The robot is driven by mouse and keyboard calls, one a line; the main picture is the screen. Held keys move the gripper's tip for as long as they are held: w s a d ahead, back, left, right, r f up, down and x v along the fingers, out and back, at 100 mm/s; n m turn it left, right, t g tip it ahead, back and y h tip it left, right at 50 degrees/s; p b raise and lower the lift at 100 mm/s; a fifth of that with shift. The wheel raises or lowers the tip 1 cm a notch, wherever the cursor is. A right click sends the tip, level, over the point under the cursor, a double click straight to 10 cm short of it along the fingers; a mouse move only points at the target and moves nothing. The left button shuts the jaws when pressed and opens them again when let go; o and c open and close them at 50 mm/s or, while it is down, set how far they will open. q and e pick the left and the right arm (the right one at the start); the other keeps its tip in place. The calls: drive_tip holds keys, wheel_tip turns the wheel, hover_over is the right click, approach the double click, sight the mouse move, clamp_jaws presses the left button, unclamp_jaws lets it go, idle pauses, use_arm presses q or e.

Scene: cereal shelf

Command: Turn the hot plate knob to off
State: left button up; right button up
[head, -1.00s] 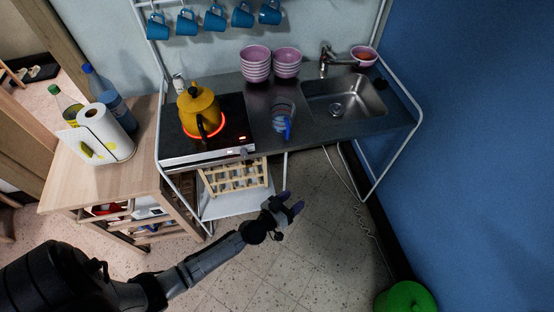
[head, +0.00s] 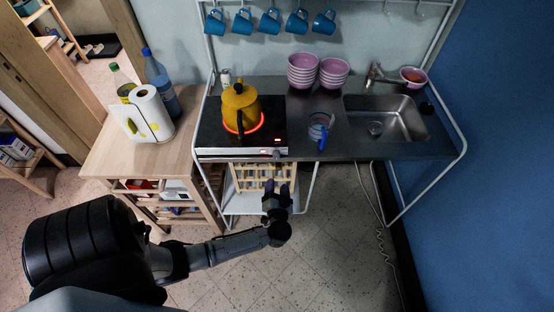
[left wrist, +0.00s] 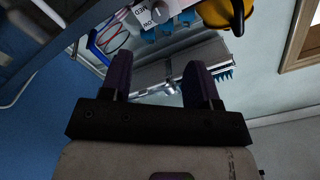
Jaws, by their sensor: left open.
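The black hot plate (head: 212,132) sits at the left of the counter, with a lit red ring under a yellow kettle (head: 241,102). Its knob (head: 277,154) is small, at the right of the pale front panel. The knob shows larger as a round silver disc at the top of the left wrist view (left wrist: 160,12), with part of the kettle (left wrist: 226,12). My left gripper (head: 277,188) is open and empty, below and in front of the knob, apart from it. Its purple fingers (left wrist: 160,76) frame empty space. My right gripper is out of view.
A blue-handled measuring cup (head: 320,127) stands right of the hot plate, with pink bowls (head: 303,72) behind. A wooden rack (head: 255,174) is below the counter. A wooden cart (head: 135,158) with paper towels is left. Floor before the counter is clear.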

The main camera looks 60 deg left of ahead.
sight(277, 157)
use_arm(q)
drive_tip(key=b+x, duration=0.1)
drive_tip(key=x, duration=1.1)
